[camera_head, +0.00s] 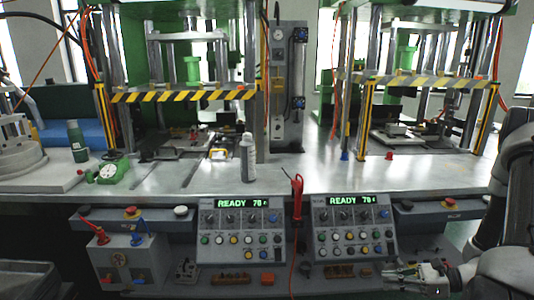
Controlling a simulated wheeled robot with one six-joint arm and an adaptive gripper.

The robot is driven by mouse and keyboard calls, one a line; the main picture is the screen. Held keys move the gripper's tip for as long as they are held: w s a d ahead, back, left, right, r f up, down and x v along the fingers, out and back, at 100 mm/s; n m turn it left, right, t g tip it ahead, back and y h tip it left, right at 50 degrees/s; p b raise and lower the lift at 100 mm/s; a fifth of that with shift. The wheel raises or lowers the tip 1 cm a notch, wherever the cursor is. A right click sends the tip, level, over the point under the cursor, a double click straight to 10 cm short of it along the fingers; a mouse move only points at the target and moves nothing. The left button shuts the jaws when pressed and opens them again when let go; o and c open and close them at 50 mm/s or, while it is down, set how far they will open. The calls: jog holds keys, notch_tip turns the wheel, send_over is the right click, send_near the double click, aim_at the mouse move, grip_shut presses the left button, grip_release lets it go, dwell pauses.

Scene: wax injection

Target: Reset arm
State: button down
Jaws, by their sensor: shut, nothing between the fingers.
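My arm comes in at the right edge, in front of the machine bench. My gripper (408,277) is low at the bottom right, near the lower shelf, its fingers pointing left. It is shut and empty. The gripper is small and partly blends with the clutter behind it, so I cannot tell how close it is to the shelf.
Two wax presses with striped bars (185,96) (420,79) stand on the bench (215,177). Two control panels (240,232) (352,227) read READY 70. A spray can (247,160) and a green bottle (77,142) stand on top. A red-handled tool (297,200) hangs in front.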

jog(key=s+d+r+n+g+h, duration=0.2)
jog(key=s+r+n+g+h, duration=0.3)
jog(key=r+n, duration=0.35)
jog(key=s+d+r+n+g+h, duration=0.2)
jog(key=s+r+n+g+h, duration=0.15)
jog(key=s+r+n, duration=0.45)
jog(key=a+r+n+t+h, duration=0.3)
jog(key=r+n+t+h, duration=0.2)
jog(key=r, duration=1.2)
jog(key=n+t, duration=0.1)
jog(key=t, duration=0.2)
jog(key=shift+s+r, duration=0.2)
jog(key=shift+s, duration=0.05)
